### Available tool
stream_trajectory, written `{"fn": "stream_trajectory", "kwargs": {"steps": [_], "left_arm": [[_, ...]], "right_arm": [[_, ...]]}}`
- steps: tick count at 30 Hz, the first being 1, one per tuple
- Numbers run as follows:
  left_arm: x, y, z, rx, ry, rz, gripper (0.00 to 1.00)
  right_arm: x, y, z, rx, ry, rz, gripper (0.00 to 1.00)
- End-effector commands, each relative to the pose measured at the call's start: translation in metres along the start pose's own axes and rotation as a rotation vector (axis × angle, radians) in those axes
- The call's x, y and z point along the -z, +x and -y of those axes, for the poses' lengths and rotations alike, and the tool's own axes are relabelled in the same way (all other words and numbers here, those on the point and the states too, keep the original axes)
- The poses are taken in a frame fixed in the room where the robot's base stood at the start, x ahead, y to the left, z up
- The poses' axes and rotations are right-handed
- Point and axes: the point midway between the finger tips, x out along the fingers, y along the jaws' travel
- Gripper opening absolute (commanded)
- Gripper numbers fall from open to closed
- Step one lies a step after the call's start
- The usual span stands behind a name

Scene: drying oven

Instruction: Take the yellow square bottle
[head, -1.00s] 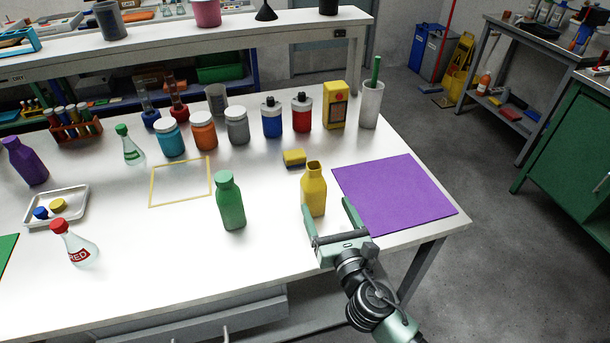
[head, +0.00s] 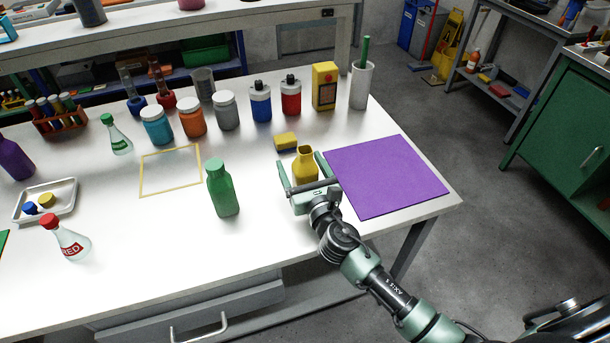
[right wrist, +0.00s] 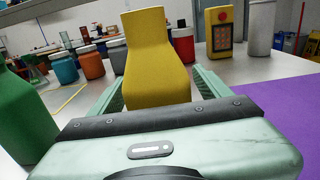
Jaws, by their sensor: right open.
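The yellow square bottle (head: 304,164) stands upright on the white table, left of the purple mat. It also shows large in the right wrist view (right wrist: 155,60), between the two fingers. My right gripper (head: 305,176) is open, with one finger on each side of the bottle. Its fingers reach forward past the bottle's sides in the right wrist view (right wrist: 160,92). I cannot tell whether either finger touches the bottle. The bottle's lower part is hidden behind the gripper body. My left gripper does not show.
A green bottle (head: 222,187) stands close on the left of my right gripper. The purple mat (head: 387,175) lies flat on the right. Several jars and a yellow box (head: 324,86) stand in a row farther back.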

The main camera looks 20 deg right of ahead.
Motion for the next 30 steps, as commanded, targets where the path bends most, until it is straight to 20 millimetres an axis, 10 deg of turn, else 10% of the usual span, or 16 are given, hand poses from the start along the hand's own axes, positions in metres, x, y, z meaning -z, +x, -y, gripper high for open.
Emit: {"fn": "stream_trajectory", "kwargs": {"steps": [4, 11, 22, 30], "left_arm": [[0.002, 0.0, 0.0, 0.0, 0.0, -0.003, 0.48], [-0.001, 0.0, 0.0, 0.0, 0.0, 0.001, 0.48], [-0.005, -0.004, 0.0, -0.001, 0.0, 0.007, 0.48], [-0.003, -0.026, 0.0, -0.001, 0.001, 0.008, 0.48]], "right_arm": [[0.0, 0.0, 0.0, 0.0, 0.0, 0.0, 0.78], [0.0, 0.0, 0.0, 0.0, 0.001, 0.0, 0.14], [-0.007, 0.0, 0.0, 0.0, 0.0, 0.002, 0.13], [-0.051, 0.0, 0.0, -0.001, -0.001, 0.006, 0.13]]}}
